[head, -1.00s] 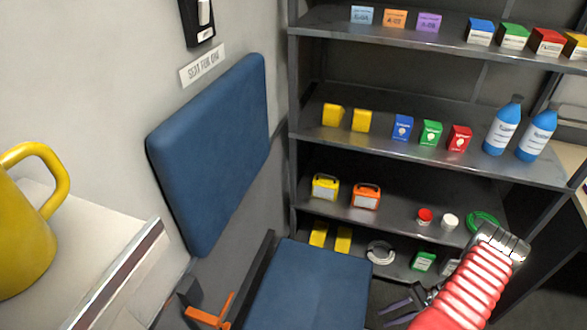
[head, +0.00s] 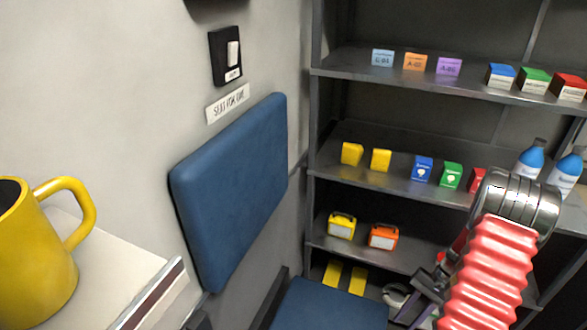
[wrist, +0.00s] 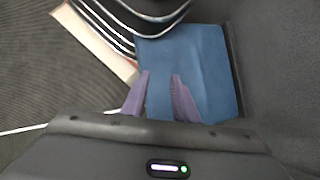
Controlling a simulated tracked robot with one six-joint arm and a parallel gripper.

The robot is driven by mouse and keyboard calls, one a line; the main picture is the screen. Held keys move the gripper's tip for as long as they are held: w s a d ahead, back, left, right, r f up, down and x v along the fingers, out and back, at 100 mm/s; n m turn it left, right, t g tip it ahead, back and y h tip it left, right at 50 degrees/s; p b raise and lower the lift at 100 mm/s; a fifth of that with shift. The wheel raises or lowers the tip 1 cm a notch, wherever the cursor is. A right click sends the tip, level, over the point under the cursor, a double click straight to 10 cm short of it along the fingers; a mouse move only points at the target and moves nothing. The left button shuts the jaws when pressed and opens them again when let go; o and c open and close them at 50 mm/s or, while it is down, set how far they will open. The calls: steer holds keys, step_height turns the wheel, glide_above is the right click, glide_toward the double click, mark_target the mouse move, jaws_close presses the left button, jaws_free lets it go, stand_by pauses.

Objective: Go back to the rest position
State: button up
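My red-sleeved arm with its metal joint rises at the lower right of the head view, in front of the shelves. My gripper (wrist: 160,76) shows in the wrist view as two purple fingers standing apart with nothing between them. In the head view the gripper is partly seen at the bottom, left of the red sleeve, near the blue seat (head: 330,306). The wrist view looks down on the blue seat (wrist: 205,55) beyond the fingers.
A dark shelf unit (head: 440,85) with boxes, bottles and cases stands behind my arm. A blue backrest (head: 232,190) is on the grey wall. A yellow mug (head: 35,255) stands on a pale counter (head: 120,255) at the left.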

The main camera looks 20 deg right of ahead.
steer(key=a+r+n+t+h, duration=0.1)
steer(key=a+r+n+h, duration=0.1)
steer(key=a+r, duration=0.45)
steer(key=w+a+r+n+h, duration=0.15)
steer(key=a+r, duration=0.25)
steer(key=r, duration=0.6)
steer(key=a+r+n+t+h, duration=0.1)
steer(key=a+r+n+h, duration=0.15)
steer(key=a+r, duration=0.45)
steer(key=s+a+r+n+t, duration=0.2)
steer(key=a+r, duration=0.4)
steer(key=r, duration=0.1)
steer(key=s+a+r+n+t+h, duration=0.1)
steer(key=s+a+r+n+t, duration=0.1)
steer(key=a+r, duration=0.4)
steer(key=shift+s+a+r+t, duration=0.2)
steer(key=shift+a+r+t, duration=0.1)
steer(key=shift+r+t, duration=0.3)
